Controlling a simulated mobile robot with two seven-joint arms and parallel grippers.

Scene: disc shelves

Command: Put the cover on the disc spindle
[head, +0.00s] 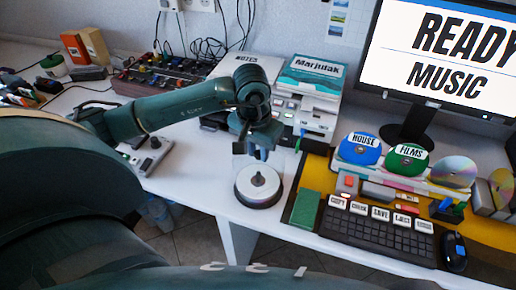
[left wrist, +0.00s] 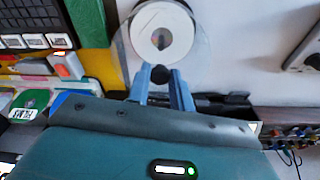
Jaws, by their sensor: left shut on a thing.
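The disc spindle (head: 258,188) stands on the white desk near its front edge, a pale round stack with a dark centre. It also shows at the top of the left wrist view (left wrist: 162,32). My left gripper (head: 253,152) points down just above and slightly behind the spindle in the head view. In the left wrist view its two blue fingers (left wrist: 160,76) are shut on a small black knob, which appears to belong to the clear cover (left wrist: 120,52). The cover's faint curved outline surrounds the spindle there; whether they touch I cannot tell. My right gripper is not in view.
A green box (head: 305,208) and a keyboard (head: 378,230) lie right of the spindle. Behind stand a white device stack (head: 316,95) and labelled discs (head: 360,149). A grey box with a knob (head: 147,153) lies left. The desk immediately left of the spindle is clear.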

